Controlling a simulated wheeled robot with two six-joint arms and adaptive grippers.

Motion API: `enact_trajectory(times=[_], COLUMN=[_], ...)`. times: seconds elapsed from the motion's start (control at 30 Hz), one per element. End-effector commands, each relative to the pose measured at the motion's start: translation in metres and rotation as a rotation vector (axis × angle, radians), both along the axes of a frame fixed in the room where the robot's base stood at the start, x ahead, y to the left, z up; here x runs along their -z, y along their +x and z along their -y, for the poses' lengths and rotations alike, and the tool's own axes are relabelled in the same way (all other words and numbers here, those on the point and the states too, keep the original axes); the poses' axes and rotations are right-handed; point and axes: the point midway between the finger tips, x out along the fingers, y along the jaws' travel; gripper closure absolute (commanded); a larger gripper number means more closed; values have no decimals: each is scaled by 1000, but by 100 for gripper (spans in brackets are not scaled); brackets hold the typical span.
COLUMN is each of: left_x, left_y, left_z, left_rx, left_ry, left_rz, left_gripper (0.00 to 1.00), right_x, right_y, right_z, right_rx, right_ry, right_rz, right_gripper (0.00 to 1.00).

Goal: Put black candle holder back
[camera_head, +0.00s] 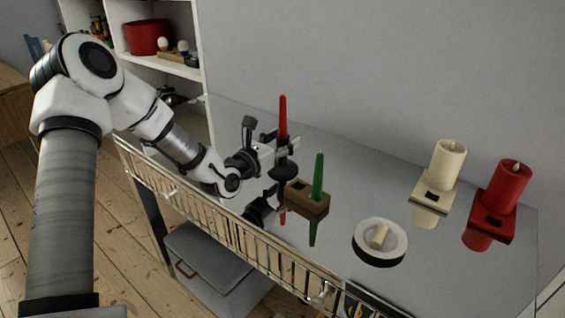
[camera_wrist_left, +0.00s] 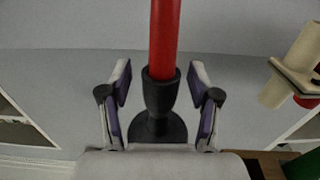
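The black candle holder (camera_head: 284,170) carries an upright red taper candle (camera_head: 283,117) above the shiny grey tabletop. In the left wrist view, the holder (camera_wrist_left: 161,100) has a narrow cup and a wider round foot, with the red candle (camera_wrist_left: 165,40) in it. My left gripper (camera_head: 282,148) is at the holder's upper part. In the wrist view, its two fingers (camera_wrist_left: 160,98) stand on either side of the cup with gaps, open and not touching it. Whether the foot rests on the tabletop is hard to tell. My right gripper is not visible.
A wooden block (camera_head: 307,200) with a green candle (camera_head: 318,176) stands close right of the holder. A round white dish (camera_head: 368,228), a cream candle (camera_head: 449,160) and a red pillar candle (camera_head: 505,185) stand farther right. A metal rail (camera_head: 240,235) runs along the front edge. White shelves (camera_head: 170,62) are back left.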

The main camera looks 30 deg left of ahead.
Motion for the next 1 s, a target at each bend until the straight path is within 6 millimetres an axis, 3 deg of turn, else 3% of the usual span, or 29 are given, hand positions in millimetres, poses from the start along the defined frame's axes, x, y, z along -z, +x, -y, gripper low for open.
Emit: enact_trajectory(times=[0.03, 0.13, 0.17, 0.57, 1.0], left_x=[0, 0, 0, -4, -38], left_y=[0, 0, 0, 0, 0], left_z=[0, 0, 0, 0, 0], left_rx=[0, 0, 0, 0, 0], left_ry=[0, 0, 0, 1, 2], left_rz=[0, 0, 0, 2, 3], left_gripper=[62, 98, 100, 100, 100], right_x=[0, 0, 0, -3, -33], right_y=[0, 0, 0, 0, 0], right_z=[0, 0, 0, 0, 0], right_rx=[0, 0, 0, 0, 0], right_ry=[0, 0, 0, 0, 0], right_rz=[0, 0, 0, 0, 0], right_gripper=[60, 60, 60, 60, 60])
